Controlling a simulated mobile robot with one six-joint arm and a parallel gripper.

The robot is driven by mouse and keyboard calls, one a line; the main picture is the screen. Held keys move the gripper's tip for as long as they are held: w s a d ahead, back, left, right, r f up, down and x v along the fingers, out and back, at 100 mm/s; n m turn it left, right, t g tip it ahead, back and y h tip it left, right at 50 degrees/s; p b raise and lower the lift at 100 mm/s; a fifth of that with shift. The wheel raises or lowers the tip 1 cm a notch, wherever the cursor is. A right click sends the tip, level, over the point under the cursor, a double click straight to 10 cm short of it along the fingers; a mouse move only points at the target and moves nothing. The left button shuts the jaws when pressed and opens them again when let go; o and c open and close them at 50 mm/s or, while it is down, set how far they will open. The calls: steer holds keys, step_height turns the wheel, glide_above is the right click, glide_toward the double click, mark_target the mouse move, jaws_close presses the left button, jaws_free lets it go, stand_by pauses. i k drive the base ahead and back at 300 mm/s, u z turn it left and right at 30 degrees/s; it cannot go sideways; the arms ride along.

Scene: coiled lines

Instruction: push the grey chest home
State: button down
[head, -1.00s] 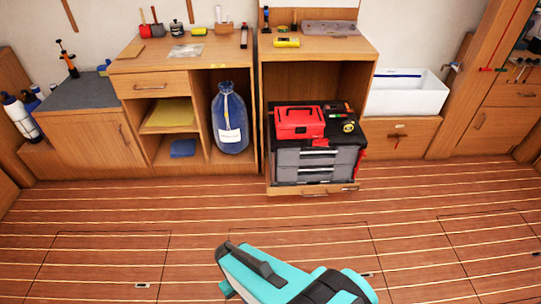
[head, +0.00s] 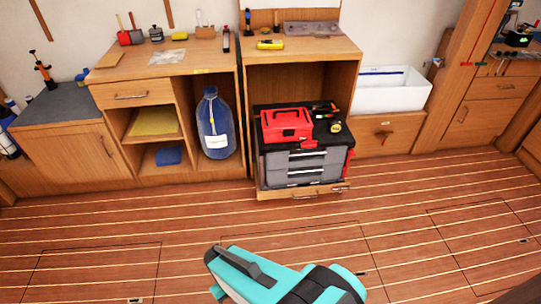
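The grey chest (head: 300,168) is a tool chest with grey drawers and a black top. It stands on a pulled-out wooden slide (head: 322,191) at the foot of an open cabinet bay (head: 300,84). Its front part sticks out past the cabinet's front, with empty space above it in the bay. How deep the bay runs behind it is hidden. My teal and dark grey arm (head: 285,280) shows at the bottom of the head view, over the floor and well in front of the chest. My gripper's fingers do not show.
A red toolbox (head: 287,126) and small tools, one yellow and black (head: 335,127), lie on the chest's top. A large blue bottle (head: 216,125) stands in the bay to the left. A white bin (head: 391,92) is at the right. The plank floor in front is clear.

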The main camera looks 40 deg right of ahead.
mark_target(320, 120)
steer(key=i, duration=0.85)
steer(key=u, duration=0.05)
